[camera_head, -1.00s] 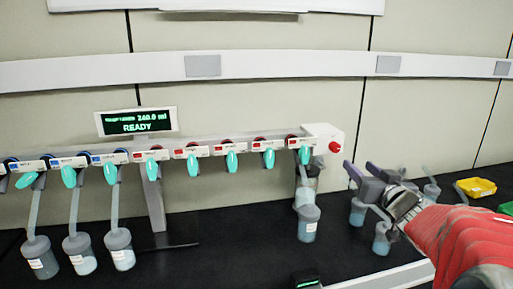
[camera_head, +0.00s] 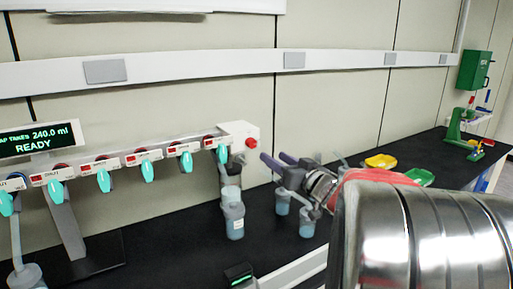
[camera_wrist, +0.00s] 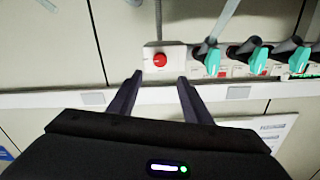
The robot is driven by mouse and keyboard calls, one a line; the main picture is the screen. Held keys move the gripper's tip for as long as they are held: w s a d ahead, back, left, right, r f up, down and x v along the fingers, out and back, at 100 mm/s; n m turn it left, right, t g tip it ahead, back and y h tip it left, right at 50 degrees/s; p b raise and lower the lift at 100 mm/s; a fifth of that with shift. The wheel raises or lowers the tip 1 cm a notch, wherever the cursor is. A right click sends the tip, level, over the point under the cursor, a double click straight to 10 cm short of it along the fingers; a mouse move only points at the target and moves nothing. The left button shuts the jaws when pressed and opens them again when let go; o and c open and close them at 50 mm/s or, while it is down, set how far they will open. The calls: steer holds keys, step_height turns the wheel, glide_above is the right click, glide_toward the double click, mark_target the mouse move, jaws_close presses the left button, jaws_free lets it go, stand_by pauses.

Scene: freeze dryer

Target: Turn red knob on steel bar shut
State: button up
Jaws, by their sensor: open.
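The red knob (camera_head: 251,143) is a round button-like knob on the white box (camera_head: 232,130) at the right end of the steel bar (camera_head: 150,146). In the wrist view the red knob (camera_wrist: 160,60) lies just beyond the fingertips, about centred between them. My gripper (camera_head: 274,157) is open, with two dark purple fingers just right of and slightly below the knob. In the wrist view my gripper (camera_wrist: 160,77) is empty, and the fingers look apart from the knob. Which way the knob is turned cannot be told.
Several teal valve handles (camera_head: 186,162) hang along the bar. Flasks hang below, one (camera_head: 233,218) near the box. Other flasks (camera_head: 307,222) stand under my gripper. Yellow (camera_head: 381,161) and green (camera_head: 420,177) trays lie right. A display (camera_head: 38,140) reads READY.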

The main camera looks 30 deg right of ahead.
mark_target(253, 144)
steer(key=w, duration=1.1)
steer(key=shift+w+d, duration=0.15)
steer(key=shift+d, duration=0.15)
steer(key=shift+c, duration=0.4)
steer(key=c, duration=0.9)
steer(key=shift+a, duration=0.1)
steer(key=shift+c, duration=0.5)
